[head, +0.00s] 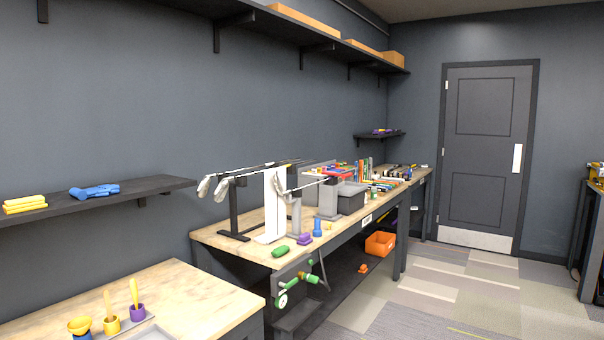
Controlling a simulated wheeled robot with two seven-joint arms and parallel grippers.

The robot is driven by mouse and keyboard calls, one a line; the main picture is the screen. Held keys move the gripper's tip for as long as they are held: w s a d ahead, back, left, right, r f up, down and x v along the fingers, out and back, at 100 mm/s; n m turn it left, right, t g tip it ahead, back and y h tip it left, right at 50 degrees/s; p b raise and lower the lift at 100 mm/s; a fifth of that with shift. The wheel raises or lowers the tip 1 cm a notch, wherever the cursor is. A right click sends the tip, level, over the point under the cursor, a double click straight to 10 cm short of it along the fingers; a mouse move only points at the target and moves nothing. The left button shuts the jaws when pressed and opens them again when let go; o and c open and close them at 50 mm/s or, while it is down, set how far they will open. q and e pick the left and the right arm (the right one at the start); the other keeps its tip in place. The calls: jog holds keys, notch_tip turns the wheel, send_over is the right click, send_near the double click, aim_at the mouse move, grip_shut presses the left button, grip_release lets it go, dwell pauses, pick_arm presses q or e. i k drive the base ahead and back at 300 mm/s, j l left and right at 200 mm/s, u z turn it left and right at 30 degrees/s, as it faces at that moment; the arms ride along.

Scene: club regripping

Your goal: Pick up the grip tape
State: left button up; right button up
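I cannot pick out the grip tape for certain; small items on the far part of the long workbench (222,236) are too small to tell. Golf clubs (205,186) rest across a black stand (234,212) and a white upright panel (275,200) on this bench. A green rounded item (280,251), a purple piece (304,239) and a blue piece (317,229) sit near its front edge. Neither of my grippers is in view.
A nearer wooden table (190,295) holds yellow and purple cups (137,312). A green-handled vise (290,288) juts from the bench front. An orange bin (380,244) stands below the bench. Open carpet (440,295) lies to the right, before a grey door (487,150).

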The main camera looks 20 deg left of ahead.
aim_at(315, 172)
jog(key=i+l+u, duration=0.3)
jog(key=i, duration=0.65)
jog(key=i+l+u, duration=0.25)
jog(key=i+l, duration=0.4)
jog(key=i, duration=0.3)
jog(key=i+l+u, duration=0.3)
jog(key=i+l, duration=0.45)
jog(key=i, duration=0.15)
